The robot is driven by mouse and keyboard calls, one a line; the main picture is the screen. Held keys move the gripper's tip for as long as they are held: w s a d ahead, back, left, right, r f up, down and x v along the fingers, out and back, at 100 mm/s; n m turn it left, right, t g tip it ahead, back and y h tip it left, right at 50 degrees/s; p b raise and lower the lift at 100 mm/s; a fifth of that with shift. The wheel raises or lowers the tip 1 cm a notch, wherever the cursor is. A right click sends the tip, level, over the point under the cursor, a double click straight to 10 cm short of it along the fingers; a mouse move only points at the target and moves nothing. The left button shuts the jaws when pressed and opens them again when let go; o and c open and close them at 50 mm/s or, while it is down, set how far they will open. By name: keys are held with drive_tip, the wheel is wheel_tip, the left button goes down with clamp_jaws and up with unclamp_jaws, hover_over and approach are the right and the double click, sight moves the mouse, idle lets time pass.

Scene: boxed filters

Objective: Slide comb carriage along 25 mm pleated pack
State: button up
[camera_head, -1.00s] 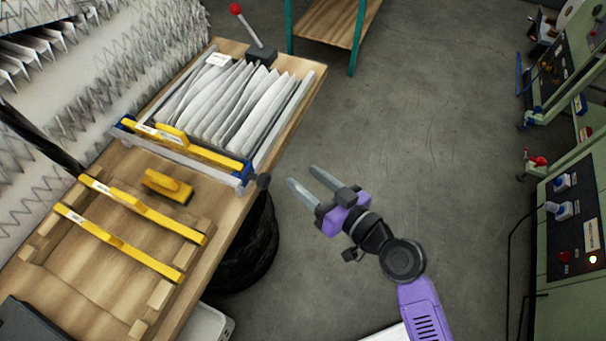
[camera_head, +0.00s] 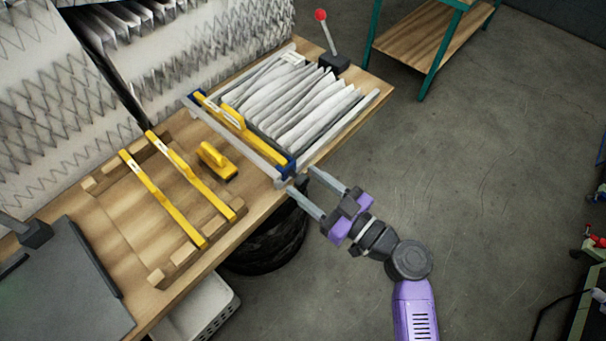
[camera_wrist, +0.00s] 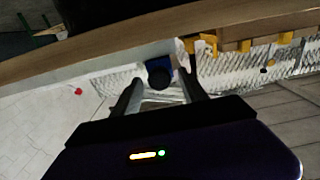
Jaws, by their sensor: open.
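The comb carriage (camera_head: 258,143) is a yellow bar with blue ends, lying across the rails at the front of the white pleated pack (camera_head: 300,100). A dark round knob (camera_wrist: 159,77) with blue around it is at the carriage's near end. My gripper (camera_head: 301,178) is open at the bench edge, its fingers pointing at that end. In the wrist view the knob shows between the two fingertips (camera_wrist: 160,84); I cannot tell whether they touch it. In the head view the fingers partly hide the knob.
Two spare yellow combs (camera_head: 165,198) lie on a wooden rack, with a yellow handled block (camera_head: 217,160) beside them. A red-knobbed lever (camera_head: 328,35) stands behind the pack. A teal-legged table (camera_head: 430,40) is at the back.

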drive_tip(key=shift+x, duration=0.95)
drive_tip(key=shift+s, duration=0.1)
clamp_jaws()
idle(0.6)
